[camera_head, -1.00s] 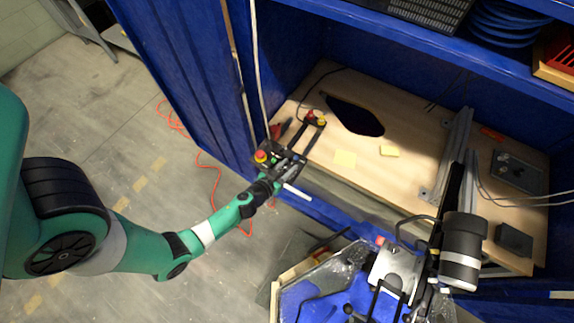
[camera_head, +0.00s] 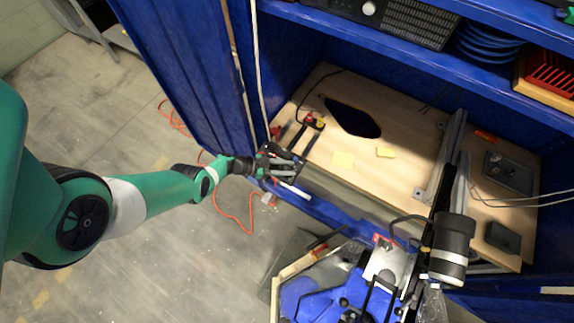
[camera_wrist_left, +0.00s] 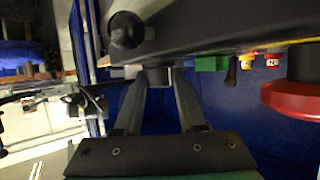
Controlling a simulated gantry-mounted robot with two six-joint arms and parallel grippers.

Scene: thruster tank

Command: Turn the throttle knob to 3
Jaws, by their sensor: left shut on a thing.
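In the left wrist view a dark control box (camera_wrist_left: 215,38) fills the top, seen edge-on. A short dark cylindrical knob (camera_wrist_left: 158,76) stands out from it, and the fingers of my left gripper (camera_wrist_left: 158,88) are shut on it from both sides. The knob's marks and number scale cannot be read. In the head view my left gripper (camera_head: 288,168) is at the cabinet's front edge and covers most of the box.
Beside the knob are a green part (camera_wrist_left: 211,64), small yellow and red buttons (camera_wrist_left: 271,60) and a large red button (camera_wrist_left: 291,100). Another black round knob (camera_wrist_left: 126,30) is on the box's near side. The wooden shelf (camera_head: 405,165) has free room around yellow notes (camera_head: 343,159).

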